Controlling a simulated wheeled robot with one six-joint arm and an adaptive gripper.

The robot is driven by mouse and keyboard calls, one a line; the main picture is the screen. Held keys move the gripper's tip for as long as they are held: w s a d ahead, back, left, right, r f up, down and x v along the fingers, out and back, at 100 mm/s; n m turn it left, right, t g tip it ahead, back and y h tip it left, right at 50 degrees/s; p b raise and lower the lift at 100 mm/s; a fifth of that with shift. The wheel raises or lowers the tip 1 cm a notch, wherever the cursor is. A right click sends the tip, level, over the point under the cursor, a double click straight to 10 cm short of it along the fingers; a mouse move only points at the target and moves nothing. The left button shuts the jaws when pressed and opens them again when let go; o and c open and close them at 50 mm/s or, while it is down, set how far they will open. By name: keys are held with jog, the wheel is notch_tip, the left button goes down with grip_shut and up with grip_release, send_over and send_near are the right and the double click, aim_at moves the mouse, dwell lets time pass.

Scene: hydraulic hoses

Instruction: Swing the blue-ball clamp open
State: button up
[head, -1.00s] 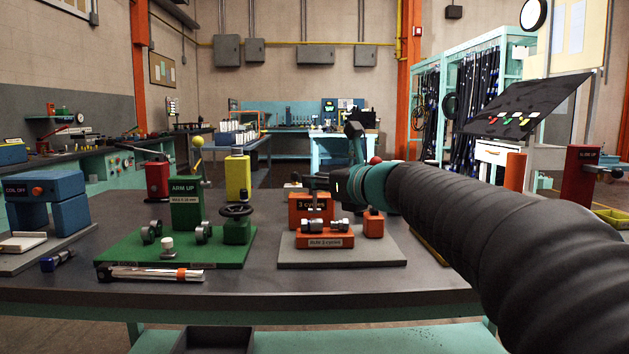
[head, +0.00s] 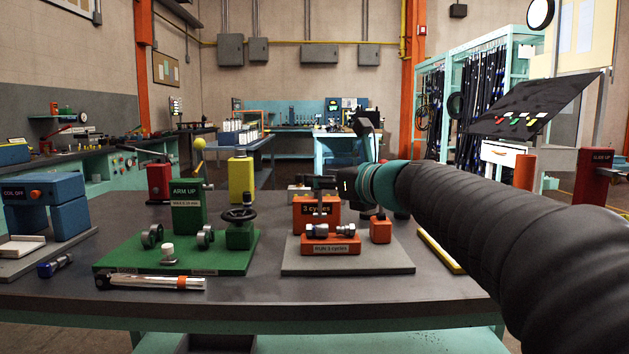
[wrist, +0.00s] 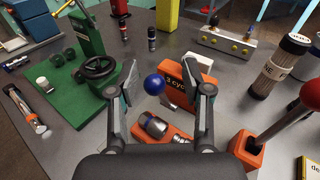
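The blue ball (wrist: 154,84) shows in the wrist view, between the two spread fingers of my gripper (wrist: 168,74) and nearer the left one. Neither finger is seen touching it. The ball cannot be made out there, and the clamp's arm is mostly hidden.
Left of the station is a green fixture (head: 150,258) with a handwheel. On the right in the wrist view are a red-ball lever (wrist: 296,111) on an orange block and a ribbed cylinder (wrist: 280,68).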

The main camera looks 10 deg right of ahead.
jog(key=shift+s+f, duration=0.1)
jog(key=v, duration=1.1)
jog(key=shift+s+d, duration=0.2)
jog(key=shift+s, duration=0.15)
